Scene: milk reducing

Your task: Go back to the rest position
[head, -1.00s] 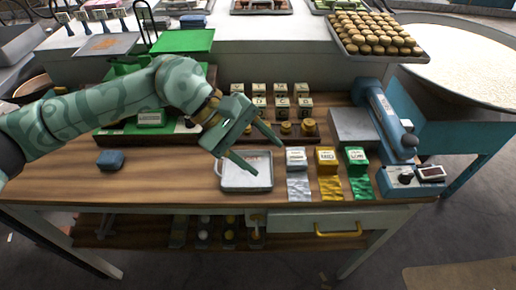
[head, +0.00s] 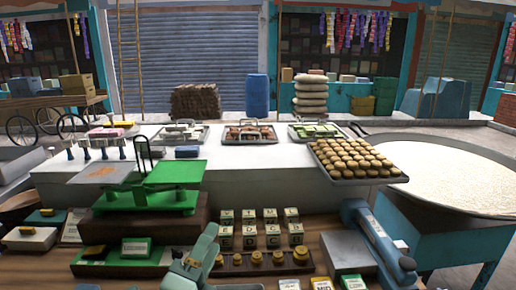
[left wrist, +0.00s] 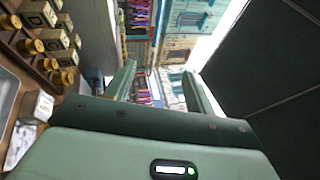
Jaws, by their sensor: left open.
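My left gripper (head: 208,245) shows at the bottom of the head view, pale green, in front of the row of brass weights (head: 257,258). The rest of its arm is mostly out of the picture. In the left wrist view the two fingers of the left gripper (left wrist: 160,85) stand apart with nothing between them.
A green balance scale (head: 172,187) stands left of several lettered cubes (head: 248,230).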

